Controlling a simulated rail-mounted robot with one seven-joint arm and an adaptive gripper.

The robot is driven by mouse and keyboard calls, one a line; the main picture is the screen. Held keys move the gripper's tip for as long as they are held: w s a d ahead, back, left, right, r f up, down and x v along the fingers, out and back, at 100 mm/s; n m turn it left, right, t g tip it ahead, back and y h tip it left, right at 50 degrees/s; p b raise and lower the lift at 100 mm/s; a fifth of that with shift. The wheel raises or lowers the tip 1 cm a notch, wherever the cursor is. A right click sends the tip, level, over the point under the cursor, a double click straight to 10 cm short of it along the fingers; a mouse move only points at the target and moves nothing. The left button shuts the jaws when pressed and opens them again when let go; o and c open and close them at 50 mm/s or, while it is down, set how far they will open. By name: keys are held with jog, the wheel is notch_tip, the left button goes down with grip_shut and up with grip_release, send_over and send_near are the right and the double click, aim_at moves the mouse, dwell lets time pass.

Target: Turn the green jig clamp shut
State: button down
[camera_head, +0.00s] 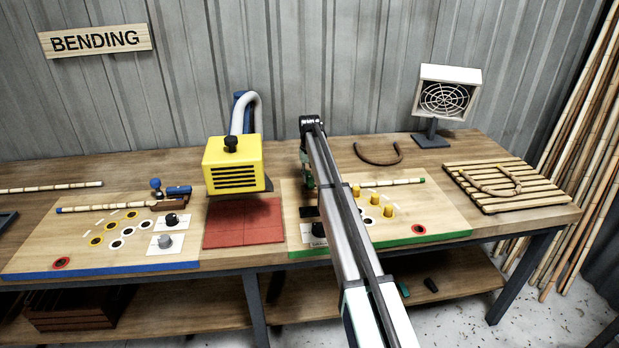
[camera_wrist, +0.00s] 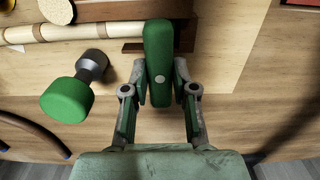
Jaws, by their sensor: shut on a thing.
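In the wrist view, the green clamp bar (camera_wrist: 158,45) stands between the two fingers of my gripper (camera_wrist: 160,78), which is shut on it. The bar points up the picture, roughly at right angles to the pale rattan pole (camera_wrist: 75,32), and its far end overlaps a dark brown block (camera_wrist: 118,12). A green knob (camera_wrist: 68,100) on a dark grey stem stands left of my gripper, apart from it. In the head view, my gripper (camera_head: 306,168) is over the green-edged board (camera_head: 445,236); my arm hides most of the clamp there.
Yellow pegs (camera_head: 389,211) and a red button (camera_head: 418,229) are on the green-edged board. A yellow heater box (camera_head: 235,164) stands left of my arm over a red mat (camera_head: 243,225). A bent rattan piece (camera_head: 378,160) lies behind, and a slatted rack (camera_head: 510,187) stands right.

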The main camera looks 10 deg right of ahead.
aim_at(310, 177)
jog(key=shift+f, duration=0.1)
dwell(0.3)
jog(key=c, duration=0.9)
grip_release()
notch_tip(310, 177, up, 12)
jog(key=shift+r, duration=0.1)
jog(key=shift+s, duration=0.1)
